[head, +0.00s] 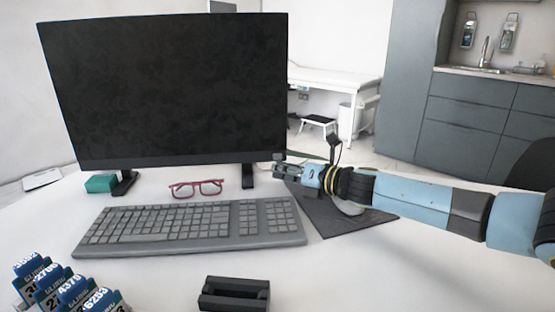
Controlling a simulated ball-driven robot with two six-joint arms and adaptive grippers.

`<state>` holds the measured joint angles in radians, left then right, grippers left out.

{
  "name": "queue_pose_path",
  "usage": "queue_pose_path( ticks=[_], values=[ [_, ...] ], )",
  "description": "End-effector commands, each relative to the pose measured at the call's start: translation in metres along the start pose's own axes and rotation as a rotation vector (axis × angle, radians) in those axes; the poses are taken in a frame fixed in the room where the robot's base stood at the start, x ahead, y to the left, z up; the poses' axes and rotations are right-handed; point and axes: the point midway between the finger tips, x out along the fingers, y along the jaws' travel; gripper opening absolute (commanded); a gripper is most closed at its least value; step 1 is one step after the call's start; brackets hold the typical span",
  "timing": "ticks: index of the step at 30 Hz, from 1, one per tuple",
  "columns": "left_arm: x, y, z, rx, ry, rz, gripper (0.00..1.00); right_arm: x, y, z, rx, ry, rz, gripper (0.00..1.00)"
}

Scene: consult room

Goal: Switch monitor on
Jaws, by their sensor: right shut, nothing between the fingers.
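The monitor (170,88) stands at the back left of the desk on two dark feet. Its screen is dark. My right gripper (278,170) reaches in from the right, its fingers pointing left, near the monitor's lower right corner. It is shut with nothing in it. I cannot tell whether its tips touch the monitor's edge. No power button is clearly visible on the frame. My left gripper is not in view.
A grey keyboard (190,223) lies before the monitor, with red glasses (197,188) behind it. A dark mat (340,217) lies under my right gripper. A black holder (234,294) and blue-labelled items (68,290) stand at the front. A green box (100,184) sits left.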

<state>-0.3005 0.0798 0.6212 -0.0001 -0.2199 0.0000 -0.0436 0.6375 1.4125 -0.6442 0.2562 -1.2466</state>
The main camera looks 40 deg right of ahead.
Motion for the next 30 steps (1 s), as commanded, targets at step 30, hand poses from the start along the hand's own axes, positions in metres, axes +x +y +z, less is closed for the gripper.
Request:
queue_pose_path(
  ticks=[30],
  values=[
    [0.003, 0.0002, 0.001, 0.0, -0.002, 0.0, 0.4, 0.0095, -0.0075, 0.0063, 0.0, 0.002, -0.001, 0.0]
  ],
)
